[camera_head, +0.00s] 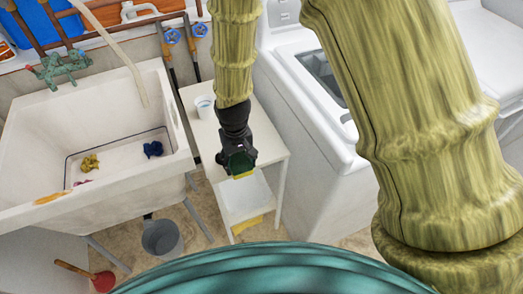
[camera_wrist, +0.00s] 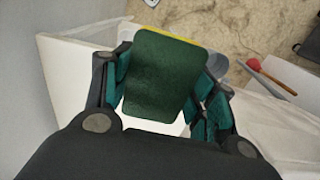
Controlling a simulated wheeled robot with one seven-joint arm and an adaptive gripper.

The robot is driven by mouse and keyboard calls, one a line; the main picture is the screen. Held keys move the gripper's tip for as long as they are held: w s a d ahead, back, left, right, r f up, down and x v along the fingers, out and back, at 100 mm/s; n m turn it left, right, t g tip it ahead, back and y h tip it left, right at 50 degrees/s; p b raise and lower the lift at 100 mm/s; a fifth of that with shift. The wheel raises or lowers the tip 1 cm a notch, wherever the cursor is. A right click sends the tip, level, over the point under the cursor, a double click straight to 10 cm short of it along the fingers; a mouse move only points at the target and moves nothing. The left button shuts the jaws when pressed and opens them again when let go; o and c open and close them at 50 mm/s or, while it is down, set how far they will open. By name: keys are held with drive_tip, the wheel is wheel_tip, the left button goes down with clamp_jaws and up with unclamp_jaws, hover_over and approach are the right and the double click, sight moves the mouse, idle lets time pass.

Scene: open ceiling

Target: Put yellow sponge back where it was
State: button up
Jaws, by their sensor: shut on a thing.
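My gripper (camera_head: 239,158) is shut on the yellow sponge (camera_head: 243,176), in front of the small white side table (camera_head: 264,135). The sponge's dark green scouring face fills the middle of the wrist view (camera_wrist: 162,78), between the fingers. Only a thin strip of its yellow side shows along the top edge there. The sponge is held in the air near the table's front edge. Part of the table top behind the gripper is hidden by the arm.
A white cup (camera_head: 205,105) stands on the table top. A yellow item (camera_head: 246,224) lies low at the table's shelf. The sink (camera_head: 35,150) at left holds crumpled cloths. A washing machine (camera_head: 310,130) stands right. A grey bucket (camera_head: 161,238) and red plunger (camera_head: 103,281) are on the floor.

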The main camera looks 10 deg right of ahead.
drive_tip(key=shift+s+a+f, duration=0.2)
drive_tip(key=shift+a, duration=0.35)
drive_tip(key=p, duration=0.4)
hover_over(262, 146)
drive_tip(key=shift+f, duration=0.7)
drive_tip(key=shift+f+p, duration=0.45)
drive_tip(key=shift+f, duration=1.35)
drive_tip(key=shift+f, duration=0.15)
drive_tip(key=o, duration=1)
drive_tip(key=shift+r+b, duration=1.45)
drive_tip(key=shift+r, duration=4.7)
